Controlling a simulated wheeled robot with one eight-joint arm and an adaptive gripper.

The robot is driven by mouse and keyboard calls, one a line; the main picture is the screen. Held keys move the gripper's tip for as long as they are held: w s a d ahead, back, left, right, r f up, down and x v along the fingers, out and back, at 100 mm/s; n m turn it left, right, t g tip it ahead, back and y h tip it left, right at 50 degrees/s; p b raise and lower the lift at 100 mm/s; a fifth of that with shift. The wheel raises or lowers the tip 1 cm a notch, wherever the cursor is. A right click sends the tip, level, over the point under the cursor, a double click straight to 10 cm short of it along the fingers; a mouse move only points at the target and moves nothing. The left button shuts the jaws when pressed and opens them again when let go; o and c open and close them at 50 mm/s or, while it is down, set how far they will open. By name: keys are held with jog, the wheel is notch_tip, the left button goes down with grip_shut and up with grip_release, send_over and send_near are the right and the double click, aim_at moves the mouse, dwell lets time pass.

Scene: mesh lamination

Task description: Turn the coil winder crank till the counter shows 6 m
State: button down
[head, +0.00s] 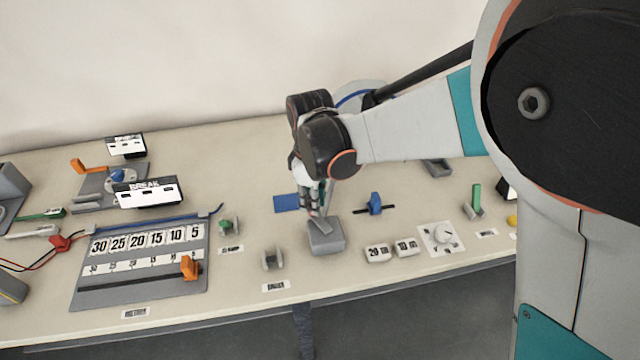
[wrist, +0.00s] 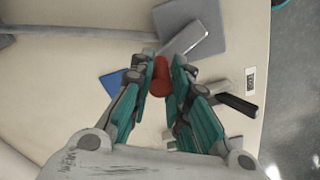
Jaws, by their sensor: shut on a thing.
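The coil winder shows as a grey block (head: 325,240) near the middle of the bench. A lighter grey crank arm (wrist: 182,45) lies over it in the wrist view, and a red knob (wrist: 160,78) stands between my fingers. My gripper (head: 318,208) reaches down over the block in the head view, and the knob is hidden there. In the wrist view my gripper (wrist: 164,62) is shut on the red knob, a finger on each side. I cannot make out a winder counter or its reading in either view.
A blue patch (head: 287,203) lies left of the block. A blue-handled part (head: 375,204), number tiles (head: 377,253) and a white dial (head: 441,238) stand to the right.

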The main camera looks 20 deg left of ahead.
jog(key=shift+w+d+m, duration=0.4)
jog(key=shift+d+m, duration=0.35)
jog(key=shift+m, duration=1.2)
jog(key=shift+w+d+m, duration=0.35)
jog(key=shift+d+m, duration=0.4)
jog(key=shift+m, duration=1.15)
jog(key=shift+w+d+m, duration=0.4)
jog(key=shift+d+m, duration=0.35)
jog(key=shift+m, duration=1.2)
jog(key=c, duration=1.5)
grip_release()
jog(key=shift+r, duration=0.1)
